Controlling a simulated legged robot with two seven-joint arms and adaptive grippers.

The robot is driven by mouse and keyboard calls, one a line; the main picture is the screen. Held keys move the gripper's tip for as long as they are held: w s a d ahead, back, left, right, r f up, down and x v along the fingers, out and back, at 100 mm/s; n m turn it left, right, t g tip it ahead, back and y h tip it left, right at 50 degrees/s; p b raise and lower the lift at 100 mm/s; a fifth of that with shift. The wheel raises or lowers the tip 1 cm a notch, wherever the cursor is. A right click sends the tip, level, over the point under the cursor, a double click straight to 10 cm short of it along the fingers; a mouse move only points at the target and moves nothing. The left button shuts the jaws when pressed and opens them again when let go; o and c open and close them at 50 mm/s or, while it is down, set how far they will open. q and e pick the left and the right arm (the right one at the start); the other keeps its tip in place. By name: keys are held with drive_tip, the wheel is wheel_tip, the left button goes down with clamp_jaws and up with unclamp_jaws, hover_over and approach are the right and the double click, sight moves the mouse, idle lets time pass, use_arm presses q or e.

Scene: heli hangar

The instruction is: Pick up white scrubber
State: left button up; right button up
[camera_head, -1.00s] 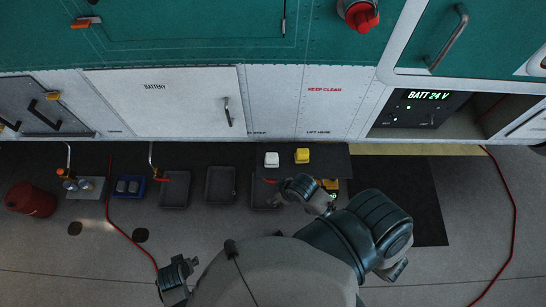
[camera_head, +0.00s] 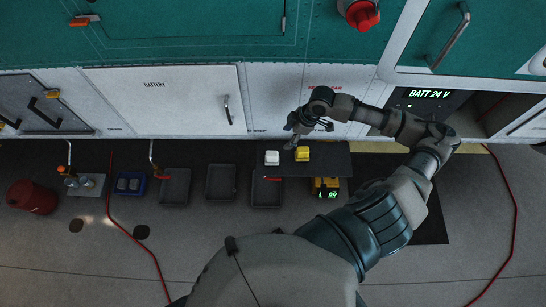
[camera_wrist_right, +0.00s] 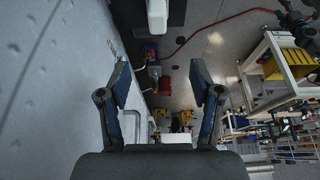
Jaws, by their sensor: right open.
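The white scrubber (camera_head: 272,158) sits on the dark shelf (camera_head: 325,165) beside the helicopter's side, left of a yellow scrubber (camera_head: 302,154). My right gripper (camera_head: 291,137) is open and empty, near the wall side of the shelf and a little up and right of the white scrubber in the head view. In the right wrist view its two fingers (camera_wrist_right: 162,85) are spread apart with nothing between them. A white block at the top edge there (camera_wrist_right: 157,14) looks like the white scrubber, beyond the fingertips and partly cut off. My left gripper is out of view.
Several dark trays (camera_head: 220,183) lie on the floor left of the shelf. A device with a green display (camera_head: 327,188) sits just below the shelf. The white helicopter panel (camera_head: 165,100) rises close to my right gripper. A red bucket (camera_head: 32,197) stands far left.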

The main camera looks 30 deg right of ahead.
hover_over(273, 153)
drive_tip(key=s, duration=0.1)
wheel_tip(273, 153, down, 10)
drive_tip(key=shift+d+r, duration=0.15)
drive_tip(key=f, duration=0.3)
drive_tip(key=w+f, duration=0.1)
drive_tip(key=f, duration=0.1)
drive_tip(key=shift+a+f, duration=0.25)
drive_tip(key=shift+f, duration=0.1)
drive_tip(key=shift+a+f, duration=0.2)
drive_tip(key=shift+f, duration=0.05)
drive_tip(key=shift+d, duration=0.1)
clamp_jaws()
